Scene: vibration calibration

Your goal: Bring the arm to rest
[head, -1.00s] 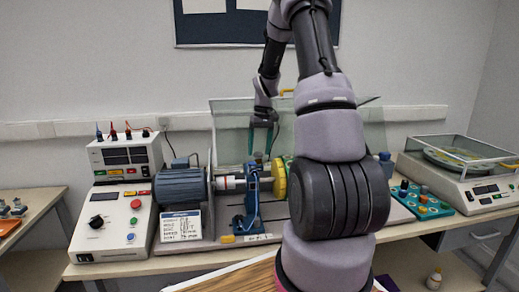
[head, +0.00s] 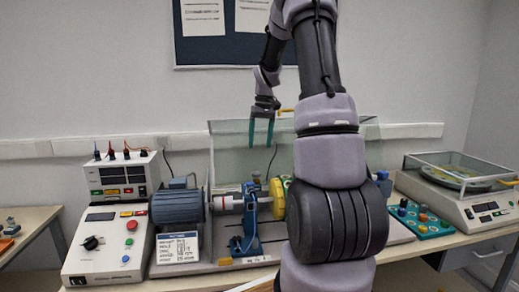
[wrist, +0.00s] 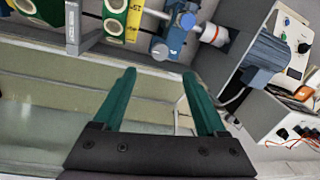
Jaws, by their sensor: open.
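My gripper (head: 262,132) is raised above the bench, in front of the clear shield at the back of the test rig. Its two green fingers point down, apart, with nothing between them. In the wrist view my gripper (wrist: 160,98) also shows open and empty. Below it stands the rig, with a blue motor (head: 178,206), a shaft, a blue bearing stand (head: 248,230) and a yellow disc (head: 278,198). My arm hides part of the rig's right side.
A control box (head: 108,245) with a meter unit (head: 125,177) stands at the left. A teal tray (head: 425,222) with knobs and a scale (head: 475,205) under a clear cover stand at the right. The clear shield (head: 232,150) rises behind the rig. The wall above is free below the noticeboard (head: 245,50).

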